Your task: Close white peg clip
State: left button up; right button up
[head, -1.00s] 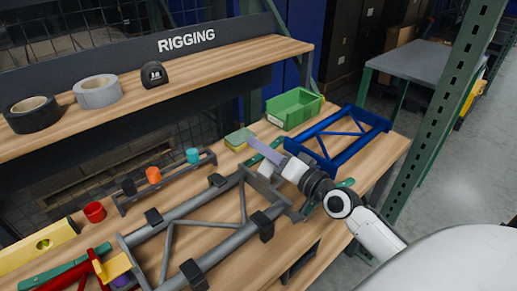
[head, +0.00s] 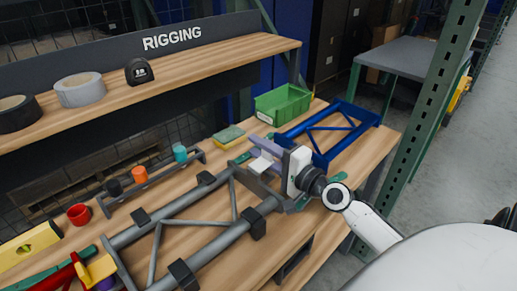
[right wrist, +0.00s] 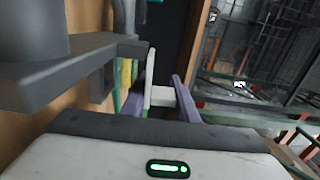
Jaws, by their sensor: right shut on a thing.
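The white peg clip (head: 261,165) is a small white plate at the right end of the grey tubular frame (head: 213,233) on the bench. My right gripper (head: 265,156) is at that end, its lavender fingers on either side of the clip. In the right wrist view the clip (right wrist: 151,78) stands as a thin upright plate with a short white block between the fingers (right wrist: 160,98). The gripper is shut on it. Whether the clip is fully closed cannot be told, as the fingers and gripper body hide part of it. My left gripper is not in view.
Black clamps hold the grey frame's tubes. A blue frame (head: 325,131) and a green bin (head: 282,106) lie behind the gripper. A rack with coloured pegs (head: 155,176) and a red cup (head: 79,214) are at left. A green upright post (head: 430,110) stands at right.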

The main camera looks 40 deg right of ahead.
jog(key=shift+r, duration=0.1)
dwell(0.4)
jog(key=o, duration=0.9)
jog(key=shift+o, duration=0.2)
jog(key=shift+s, duration=0.2)
jog(key=s+b, duration=0.1)
jog(key=s, duration=0.2)
jog(key=s+b, duration=0.1)
jog(key=s, duration=0.1)
jog(key=s+b, duration=0.2)
jog(key=s, duration=0.1)
jog(key=shift+s+d+f, duration=0.3)
jog(key=shift+d, duration=0.1)
jog(key=shift+s, duration=0.35)
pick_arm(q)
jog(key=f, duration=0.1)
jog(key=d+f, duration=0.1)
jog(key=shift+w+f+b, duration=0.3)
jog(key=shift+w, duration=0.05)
pick_arm(e)
jog(key=shift+s+r, duration=0.25)
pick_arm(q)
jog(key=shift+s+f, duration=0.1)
